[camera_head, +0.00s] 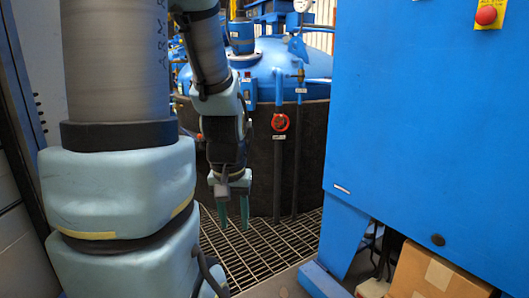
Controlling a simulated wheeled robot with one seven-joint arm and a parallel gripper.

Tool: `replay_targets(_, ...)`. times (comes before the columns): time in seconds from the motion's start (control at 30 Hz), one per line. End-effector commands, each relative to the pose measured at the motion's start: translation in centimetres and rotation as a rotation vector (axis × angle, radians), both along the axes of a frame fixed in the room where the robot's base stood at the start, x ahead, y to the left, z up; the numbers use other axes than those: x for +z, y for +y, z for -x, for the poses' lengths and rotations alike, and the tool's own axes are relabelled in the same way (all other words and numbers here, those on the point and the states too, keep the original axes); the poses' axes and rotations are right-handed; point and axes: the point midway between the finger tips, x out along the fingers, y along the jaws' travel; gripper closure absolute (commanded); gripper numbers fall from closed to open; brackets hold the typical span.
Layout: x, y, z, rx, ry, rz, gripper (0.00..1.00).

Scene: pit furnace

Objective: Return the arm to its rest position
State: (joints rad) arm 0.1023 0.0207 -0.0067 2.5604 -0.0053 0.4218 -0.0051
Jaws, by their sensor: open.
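My gripper (233,213) hangs from the end of my arm near the picture's middle, its two green fingers pointing down. The fingers are apart with nothing between them. It is above the metal grating floor (262,252), in front of the dark lower wall of the furnace (340,140). My arm's thick links fill the left of the view and hide what is behind them.
A blue furnace lid (272,62) with pipes and a red valve wheel (280,122) stands behind the gripper. A large blue cabinet (430,130) with a red button (486,15) fills the right. A cardboard box (432,275) lies under it.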

Motion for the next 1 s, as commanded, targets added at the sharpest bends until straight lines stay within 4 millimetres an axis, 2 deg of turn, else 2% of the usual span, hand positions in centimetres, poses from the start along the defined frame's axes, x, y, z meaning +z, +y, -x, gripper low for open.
replay_targets(0.03, 3.5, 0.0, 0.0, 0.000, 0.000, 0.000, 0.55)
replay_targets(0.3, 11.8, 0.0, 0.0, 0.000, 0.000, 0.000, 0.55)
replay_targets(0.5, 16.7, 0.0, 0.0, 0.000, 0.000, 0.000, 0.55)
replay_targets(0.7, 18.6, 0.0, 0.0, -0.001, 0.000, 0.000, 0.55)
replay_targets(1.0, 18.5, 0.0, 0.0, 0.000, 0.000, 0.000, 0.55)
